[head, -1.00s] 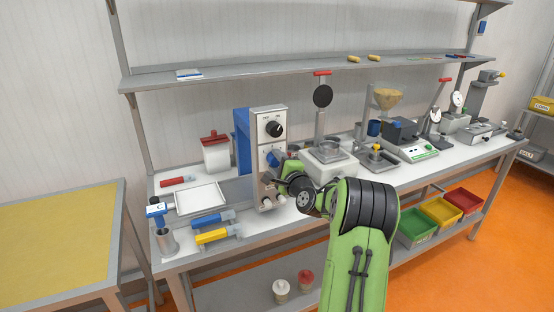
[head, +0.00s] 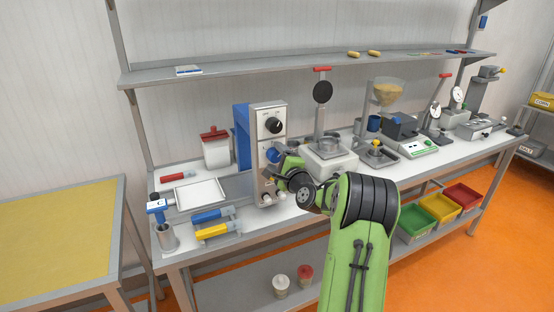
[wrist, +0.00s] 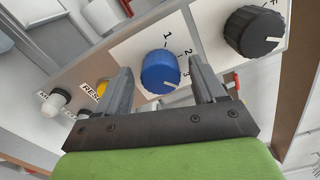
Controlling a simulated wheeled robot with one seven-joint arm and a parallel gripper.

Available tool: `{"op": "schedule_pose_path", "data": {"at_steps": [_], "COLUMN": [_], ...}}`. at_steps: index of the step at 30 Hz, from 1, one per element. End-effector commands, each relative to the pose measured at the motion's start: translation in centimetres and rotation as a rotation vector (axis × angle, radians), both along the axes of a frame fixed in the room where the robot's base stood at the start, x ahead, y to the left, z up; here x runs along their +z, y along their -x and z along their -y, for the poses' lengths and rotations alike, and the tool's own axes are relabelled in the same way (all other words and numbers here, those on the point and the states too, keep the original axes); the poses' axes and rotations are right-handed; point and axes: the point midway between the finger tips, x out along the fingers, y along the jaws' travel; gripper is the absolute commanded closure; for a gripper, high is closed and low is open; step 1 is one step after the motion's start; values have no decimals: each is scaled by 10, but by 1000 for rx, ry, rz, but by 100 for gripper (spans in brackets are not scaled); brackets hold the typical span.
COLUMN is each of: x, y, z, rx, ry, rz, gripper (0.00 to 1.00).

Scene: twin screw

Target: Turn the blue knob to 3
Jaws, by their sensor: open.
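The blue knob (wrist: 160,70) sits on the pale front panel of the machine, with the marks 1, 2 and 3 printed beside it. Its white pointer line lies at the lower right of its face, close to the 3. My gripper (wrist: 163,85) is open, with one finger on each side of the knob and a small gap showing on both sides. Contact cannot be seen. In the head view the blue knob (head: 272,156) is partly hidden by my gripper (head: 273,172).
A larger black knob (wrist: 254,32) is beside the blue one, above it in the head view. A yellow button (wrist: 101,88) and a white button (wrist: 58,98) are on the other side. A scale (head: 329,157) stands to the right on the bench.

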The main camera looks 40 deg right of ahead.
Motion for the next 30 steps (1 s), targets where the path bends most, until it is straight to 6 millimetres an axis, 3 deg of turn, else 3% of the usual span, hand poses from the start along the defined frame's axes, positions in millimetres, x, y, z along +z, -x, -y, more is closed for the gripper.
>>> {"op": "schedule_pose_path", "data": {"at_steps": [7, 21, 25, 30], "x": [-1, -3, -2, 0], "y": [11, 129, 146, 152], "z": [-2, -37, -43, -45], "rx": [-2, -6, -2, 0], "ry": [1, -1, 0, 1], "rz": [-2, 0, -1, 1], "gripper": [31, 31, 31, 31]}}
